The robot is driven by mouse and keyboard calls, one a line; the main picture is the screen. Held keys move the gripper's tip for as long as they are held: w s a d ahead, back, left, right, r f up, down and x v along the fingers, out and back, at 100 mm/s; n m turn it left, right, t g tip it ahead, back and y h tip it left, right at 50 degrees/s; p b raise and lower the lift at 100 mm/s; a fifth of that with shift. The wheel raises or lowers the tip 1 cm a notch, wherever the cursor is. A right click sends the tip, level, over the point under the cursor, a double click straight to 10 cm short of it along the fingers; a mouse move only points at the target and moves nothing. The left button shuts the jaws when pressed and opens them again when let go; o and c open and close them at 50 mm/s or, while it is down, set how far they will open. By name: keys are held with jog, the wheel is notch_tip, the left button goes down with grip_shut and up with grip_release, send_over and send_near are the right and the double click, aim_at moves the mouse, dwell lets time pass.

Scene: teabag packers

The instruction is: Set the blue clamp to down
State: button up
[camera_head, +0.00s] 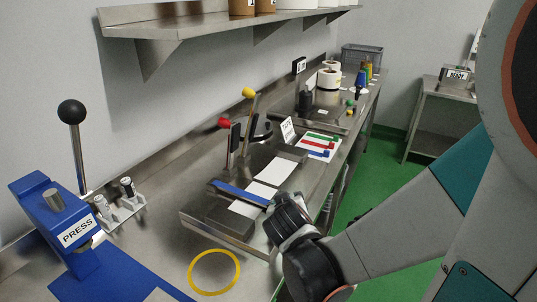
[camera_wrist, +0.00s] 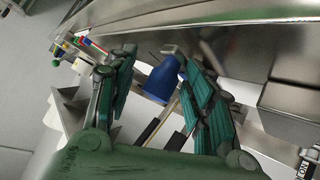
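A long blue bar (camera_head: 240,194) lies low across the metal fixture and runs to the right toward my gripper (camera_head: 287,212). I cannot tell for sure whether this bar is part of the blue clamp. In the wrist view a rounded blue piece (camera_wrist: 163,80) shows between the two fingers of my gripper (camera_wrist: 163,85). The fingers stand apart, with a gap on the left of the blue piece; the right finger is close beside it, and contact is unclear. The head view hides the fingertips behind the wrist.
A red-knobbed lever (camera_head: 230,124) and a yellow-knobbed lever (camera_head: 248,93) stand upright behind the fixture. A blue press (camera_head: 62,222) with a black-knobbed lever is at the left. A yellow ring (camera_head: 214,291) marks the bench front. A metal shelf (camera_head: 200,22) overhangs the bench.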

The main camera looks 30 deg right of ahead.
jog(key=shift+s+a+r, duration=0.1)
jog(key=shift+s+a+r, duration=0.1)
jog(key=v, duration=1.1)
jog(key=shift+s, duration=0.15)
dwell(0.5)
jog(key=shift+r, duration=0.1)
dwell(0.5)
jog(key=s+a+r+n+g+y, duration=0.1)
jog(key=s+a+n+g+y, duration=0.1)
jog(key=a+y, duration=0.3)
jog(key=shift+s+a+r+y, duration=0.25)
jog(key=shift+s+a+y, duration=0.25)
jog(key=shift+a, duration=0.4)
